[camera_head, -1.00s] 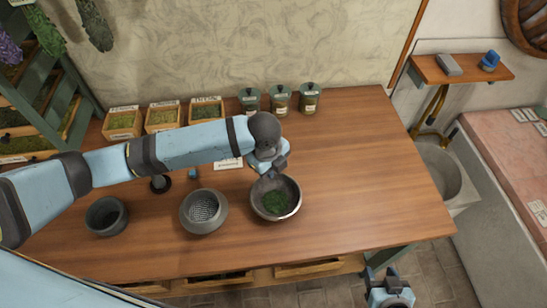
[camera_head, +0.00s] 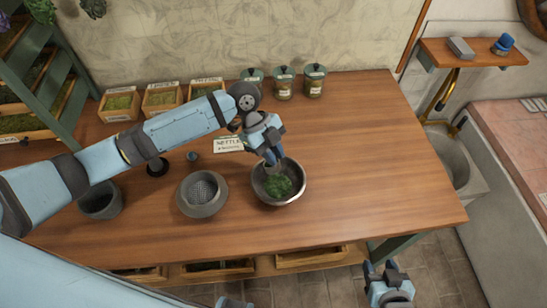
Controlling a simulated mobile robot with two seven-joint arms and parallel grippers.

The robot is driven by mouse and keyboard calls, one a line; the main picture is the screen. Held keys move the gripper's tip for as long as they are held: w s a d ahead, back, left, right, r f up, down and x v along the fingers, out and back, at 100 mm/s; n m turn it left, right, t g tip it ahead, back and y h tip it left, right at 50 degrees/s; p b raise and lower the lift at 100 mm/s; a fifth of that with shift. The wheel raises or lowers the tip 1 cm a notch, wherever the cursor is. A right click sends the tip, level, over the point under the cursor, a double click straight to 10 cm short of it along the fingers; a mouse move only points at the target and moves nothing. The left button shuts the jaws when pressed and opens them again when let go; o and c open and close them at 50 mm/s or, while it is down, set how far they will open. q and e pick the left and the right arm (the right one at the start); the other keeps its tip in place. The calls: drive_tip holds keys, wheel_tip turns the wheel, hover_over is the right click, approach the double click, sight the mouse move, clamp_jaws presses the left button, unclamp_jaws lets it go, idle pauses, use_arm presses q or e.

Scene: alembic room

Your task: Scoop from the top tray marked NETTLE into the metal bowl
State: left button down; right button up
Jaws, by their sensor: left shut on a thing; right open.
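The metal bowl (camera_head: 293,194) stands on the wooden table with a heap of green herb (camera_head: 278,186) in it. My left gripper (camera_head: 272,160) reaches down over the bowl's back rim. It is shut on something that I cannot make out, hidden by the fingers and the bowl. A card reading NETTLE (camera_head: 229,144) lies on the table to the left of the gripper. Trays of herbs stand on the left rack (camera_head: 42,95); their labels are not readable here. My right gripper (camera_head: 381,266) is open and empty at the lower right, in front of the table.
A grey sieve-like pot (camera_head: 203,213) and a dark mortar (camera_head: 101,202) stand left of the bowl. Labelled wooden boxes (camera_head: 121,106) and lidded jars (camera_head: 314,82) line the back. The table's right side is clear. A sink (camera_head: 462,165) lies beyond its right edge.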

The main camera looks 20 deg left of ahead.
use_arm(q)
drive_tip(key=shift+f+g+h+b, duration=0.3)
drive_tip(key=shift+g+h+b, duration=0.3)
drive_tip(key=shift+h, duration=0.4)
drive_tip(key=shift+r+g+h+b, duration=0.1)
drive_tip(key=shift+g+h+b, duration=0.75)
drive_tip(key=shift+h, duration=0.35)
drive_tip(key=shift+r+n+g+h, duration=0.1)
drive_tip(key=shift+n+g+h, duration=0.15)
drive_tip(key=shift+n+h, duration=0.05)
drive_tip(key=shift+b, duration=0.3)
drive_tip(key=shift+r, duration=0.15)
